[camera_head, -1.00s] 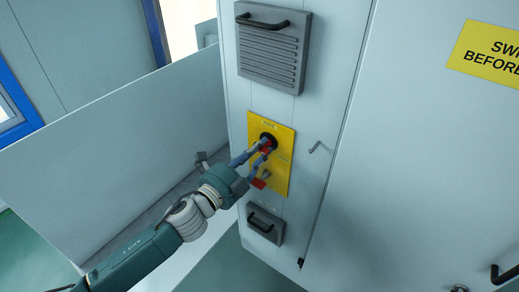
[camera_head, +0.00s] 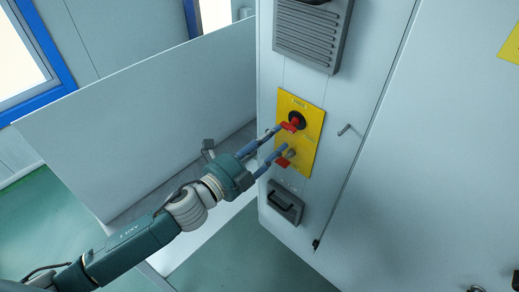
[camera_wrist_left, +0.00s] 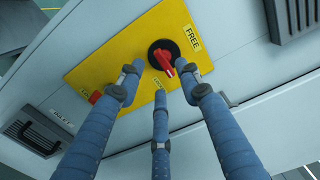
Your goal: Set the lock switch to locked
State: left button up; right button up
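The lock switch is a black round knob (camera_head: 298,118) with a red handle (camera_head: 289,127) on a yellow plate (camera_head: 312,127) on the cabinet front. In the left wrist view its red handle (camera_wrist_left: 163,58) lies slanted across the black disc, with a FREE label (camera_wrist_left: 193,38) beside it. A smaller label near the fingertips is unreadable. My left gripper (camera_head: 279,138) is in front of the plate, fingers spread and empty. In the left wrist view its blue fingers (camera_wrist_left: 158,80) lie around the near side of the knob, with no grip on the handle. My right gripper is not in view.
A second red part (camera_head: 282,162) sits lower on the plate, close to the lower finger. A vent (camera_head: 310,35) is above the plate and a small handled box (camera_head: 285,205) below.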

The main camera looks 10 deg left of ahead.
pick_arm(q)
jog(key=v, duration=0.5)
jog(key=shift+s+a, duration=0.2)
jog(key=shift+s, duration=0.1)
